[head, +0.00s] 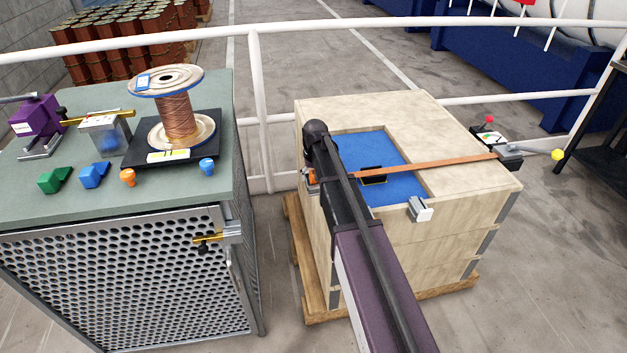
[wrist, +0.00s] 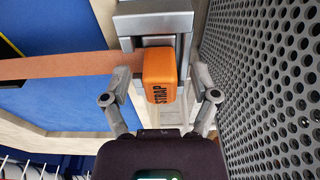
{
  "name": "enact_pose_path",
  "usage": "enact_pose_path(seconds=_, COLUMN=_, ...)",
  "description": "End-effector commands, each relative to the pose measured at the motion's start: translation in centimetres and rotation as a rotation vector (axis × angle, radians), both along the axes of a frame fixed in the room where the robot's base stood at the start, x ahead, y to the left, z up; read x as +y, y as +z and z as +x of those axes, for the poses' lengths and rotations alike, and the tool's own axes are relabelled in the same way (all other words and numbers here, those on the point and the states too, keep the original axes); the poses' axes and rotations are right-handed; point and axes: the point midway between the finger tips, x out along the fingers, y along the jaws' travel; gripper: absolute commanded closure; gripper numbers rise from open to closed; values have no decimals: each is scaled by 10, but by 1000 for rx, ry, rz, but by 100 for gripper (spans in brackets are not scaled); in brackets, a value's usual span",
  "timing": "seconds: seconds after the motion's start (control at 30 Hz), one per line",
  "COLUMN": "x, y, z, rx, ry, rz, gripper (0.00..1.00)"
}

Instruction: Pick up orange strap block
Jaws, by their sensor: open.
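The orange strap block (wrist: 164,77), marked STRAP, sits in a grey metal holder (wrist: 155,22) in the wrist view. An orange-brown strap (wrist: 60,66) runs left from it. My gripper (wrist: 162,92) is open, with one finger on each side of the block's near end; I cannot tell if they touch it. In the head view a small part of the block (head: 311,175) shows at the left edge of the wooden crate (head: 460,150), and the strap (head: 430,164) crosses the crate's opening. My arm hides the gripper there.
A white railing (head: 260,100) runs behind.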

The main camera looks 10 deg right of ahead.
Motion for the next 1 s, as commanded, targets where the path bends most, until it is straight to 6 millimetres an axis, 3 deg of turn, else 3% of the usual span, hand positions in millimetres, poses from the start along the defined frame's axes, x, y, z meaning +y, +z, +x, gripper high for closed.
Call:
enact_pose_path(seconds=0.27, x=0, y=0, z=0, rx=0, ry=0, rz=0, gripper=23)
enact_pose_path(seconds=0.37, x=0, y=0, z=0, rx=0, ry=0, rz=0, gripper=47)
enact_pose_path(seconds=0.53, x=0, y=0, z=0, rx=0, ry=0, rz=0, gripper=97)
enact_pose_path(seconds=0.57, x=0, y=0, z=0, rx=0, ry=0, rz=0, gripper=100)
enact_pose_path(seconds=1.0, x=0, y=2, z=0, rx=0, ry=0, rz=0, gripper=100)
